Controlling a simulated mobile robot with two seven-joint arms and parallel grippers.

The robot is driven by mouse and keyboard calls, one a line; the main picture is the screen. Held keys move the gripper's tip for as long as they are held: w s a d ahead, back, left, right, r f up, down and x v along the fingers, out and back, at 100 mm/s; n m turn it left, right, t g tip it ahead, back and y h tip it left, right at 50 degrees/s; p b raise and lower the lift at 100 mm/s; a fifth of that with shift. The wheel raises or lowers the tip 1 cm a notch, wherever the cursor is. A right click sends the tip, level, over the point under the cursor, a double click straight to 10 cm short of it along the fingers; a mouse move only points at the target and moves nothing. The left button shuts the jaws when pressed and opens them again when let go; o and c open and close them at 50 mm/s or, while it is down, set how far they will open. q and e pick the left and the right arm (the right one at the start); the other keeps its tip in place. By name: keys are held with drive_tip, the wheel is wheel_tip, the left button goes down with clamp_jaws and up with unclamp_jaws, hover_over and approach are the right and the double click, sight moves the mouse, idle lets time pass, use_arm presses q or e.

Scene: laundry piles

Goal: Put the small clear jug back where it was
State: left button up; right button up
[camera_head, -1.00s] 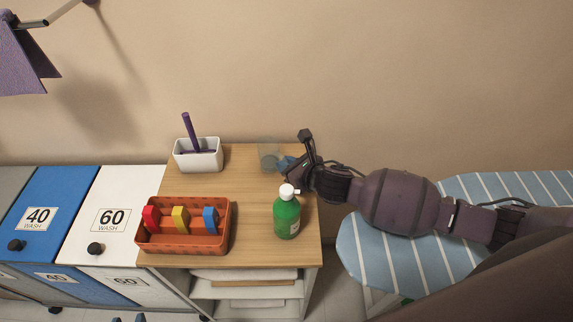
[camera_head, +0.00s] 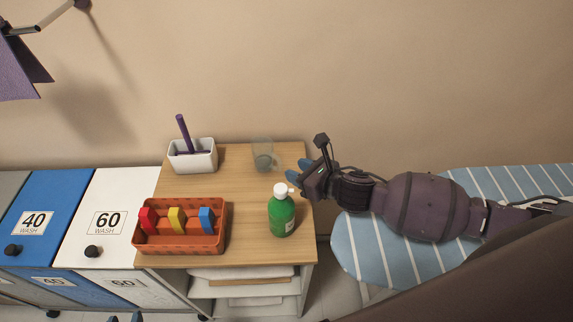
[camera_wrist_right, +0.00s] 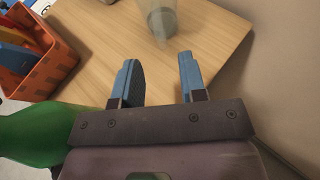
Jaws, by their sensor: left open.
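The small clear jug (camera_head: 263,157) stands upright at the back of the wooden tabletop (camera_head: 240,185), close to the wall. It also shows, cut off, at the top of the right wrist view (camera_wrist_right: 160,14). My right gripper (camera_head: 297,170) is to the right of the jug, apart from it, at the table's right edge. Its two blue fingers (camera_wrist_right: 161,80) are spread with nothing between them. My left gripper (camera_head: 125,318) shows only as two separate fingertips at the bottom edge of the head view; the rest is out of frame.
A green bottle (camera_head: 281,214) with a white cap stands just in front of my right gripper. An orange basket (camera_head: 180,245) with coloured pieces is front left, and a white pot (camera_head: 193,162) with a purple stick is back left. A striped ironing board (camera_head: 390,255) lies right.

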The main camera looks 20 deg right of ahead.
drive_tip(key=shift+v, duration=2.55)
drive_tip(key=shift+f, duration=0.1)
